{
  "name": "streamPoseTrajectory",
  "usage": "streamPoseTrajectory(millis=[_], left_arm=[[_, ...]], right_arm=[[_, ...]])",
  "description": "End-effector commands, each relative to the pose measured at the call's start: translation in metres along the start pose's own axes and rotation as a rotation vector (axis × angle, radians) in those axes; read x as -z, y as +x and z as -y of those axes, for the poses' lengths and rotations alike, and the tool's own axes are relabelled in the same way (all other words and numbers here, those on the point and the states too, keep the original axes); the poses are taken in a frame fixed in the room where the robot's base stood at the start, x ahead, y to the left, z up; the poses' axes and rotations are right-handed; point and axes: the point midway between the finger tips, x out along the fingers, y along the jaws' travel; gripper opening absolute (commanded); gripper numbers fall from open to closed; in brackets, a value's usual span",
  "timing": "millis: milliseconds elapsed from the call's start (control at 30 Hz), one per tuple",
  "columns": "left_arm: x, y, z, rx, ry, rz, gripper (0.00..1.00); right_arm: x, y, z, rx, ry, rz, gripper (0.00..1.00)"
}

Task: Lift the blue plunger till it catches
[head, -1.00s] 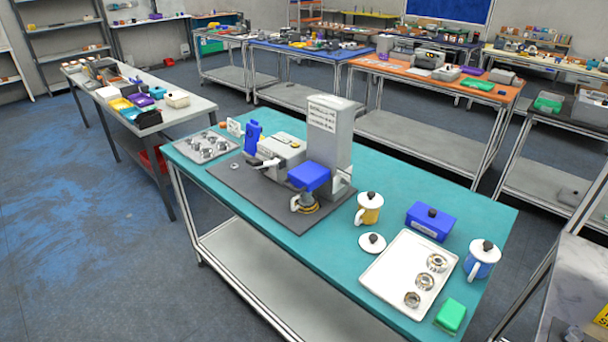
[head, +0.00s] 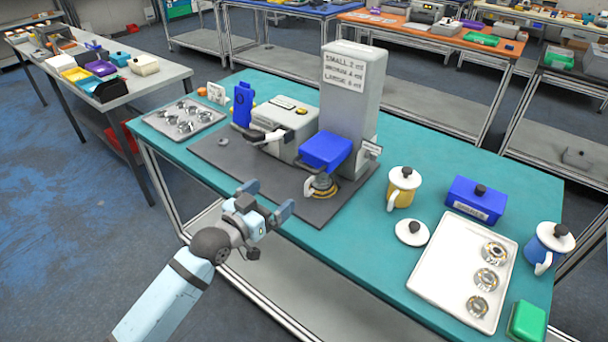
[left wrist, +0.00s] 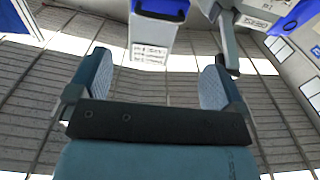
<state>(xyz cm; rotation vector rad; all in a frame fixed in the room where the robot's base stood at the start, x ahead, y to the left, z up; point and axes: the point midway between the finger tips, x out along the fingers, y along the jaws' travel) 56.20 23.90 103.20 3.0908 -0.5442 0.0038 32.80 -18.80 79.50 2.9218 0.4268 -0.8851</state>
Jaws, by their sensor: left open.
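A blue block (head: 326,150) juts from the front of a tall grey tower (head: 350,100), above a round gold-rimmed base (head: 322,186). A second blue piece (head: 242,104) stands upright at the left end of the grey machine (head: 285,127). I cannot tell for certain which is the plunger. My left gripper (head: 268,198) is open and empty, in front of the dark mat's near edge and apart from both blue parts. The left wrist view shows its two fingers spread (left wrist: 155,80), with a blue part (left wrist: 160,10) beyond them. My right gripper is not in view.
A tray of metal rings (head: 184,120) lies at the table's left end. A yellow jug (head: 402,188), white lid (head: 412,232), blue box (head: 476,200), white tray (head: 450,275), blue jug (head: 548,247) and green block (head: 528,321) stand on the right. The teal table (head: 370,250) is clear at front centre.

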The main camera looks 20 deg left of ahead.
Motion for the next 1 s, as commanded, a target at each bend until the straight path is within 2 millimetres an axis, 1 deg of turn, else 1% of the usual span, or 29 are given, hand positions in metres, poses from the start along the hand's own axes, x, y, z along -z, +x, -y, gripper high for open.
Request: streamPoseTrajectory(millis=[33, 167, 300, 500, 600, 700, 800, 1000], left_arm=[[0.002, 0.009, 0.0, 0.0, -0.002, 0.0, 0.97], [0.002, 0.036, -0.001, 0.0, -0.003, 0.0, 0.97], [0.002, 0.067, 0.0, 0.001, -0.002, 0.001, 0.97], [0.001, 0.102, -0.001, 0.0, -0.001, 0.002, 0.97], [0.0, 0.114, 0.0, 0.001, -0.001, 0.003, 0.97], [-0.001, 0.12, 0.0, 0.001, -0.001, 0.003, 0.97], [-0.001, 0.124, 0.0, 0.001, 0.0, 0.003, 0.97], [-0.001, 0.124, -0.001, 0.001, 0.0, 0.003, 0.97]], right_arm=[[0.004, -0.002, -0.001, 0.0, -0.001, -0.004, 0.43], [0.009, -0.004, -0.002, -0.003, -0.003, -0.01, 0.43], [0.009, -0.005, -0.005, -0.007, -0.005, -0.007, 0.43], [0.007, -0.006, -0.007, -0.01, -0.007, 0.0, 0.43], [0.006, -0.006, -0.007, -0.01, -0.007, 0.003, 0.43], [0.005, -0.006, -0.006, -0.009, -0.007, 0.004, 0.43], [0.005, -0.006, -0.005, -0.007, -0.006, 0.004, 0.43], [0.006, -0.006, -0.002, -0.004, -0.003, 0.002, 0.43]])
